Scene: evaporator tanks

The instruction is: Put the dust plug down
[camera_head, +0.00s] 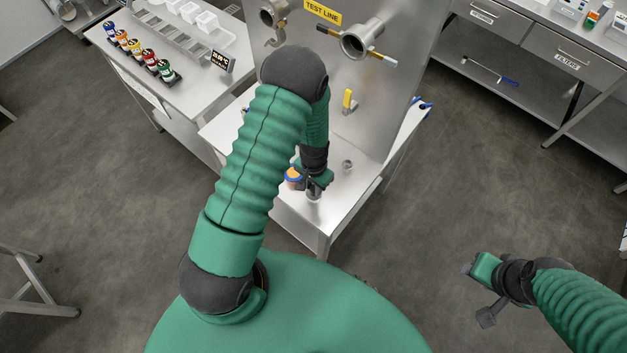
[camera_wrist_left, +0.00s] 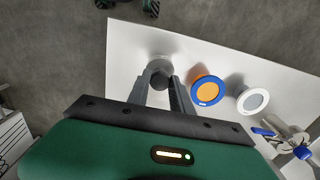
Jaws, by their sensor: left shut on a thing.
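My left gripper (camera_head: 314,190) is low over the white bench top (camera_head: 345,205), in front of the upright metal panel. In the left wrist view its two fingers (camera_wrist_left: 161,88) are closed on a small dark grey round piece (camera_wrist_left: 160,67), which I take to be the dust plug. A pale round shape shows beneath the piece; I cannot tell whether they touch. A blue-rimmed orange disc (camera_wrist_left: 207,90) lies beside the fingers, and it shows in the head view (camera_head: 293,176).
A white-rimmed grey round piece (camera_wrist_left: 253,101) stands beyond the orange disc. Blue-and-white fittings (camera_wrist_left: 290,140) are near the bench edge. The metal panel (camera_head: 375,85) carries pipe ports and a yellow handle (camera_head: 348,101). A side table (camera_head: 170,60) holds several coloured items.

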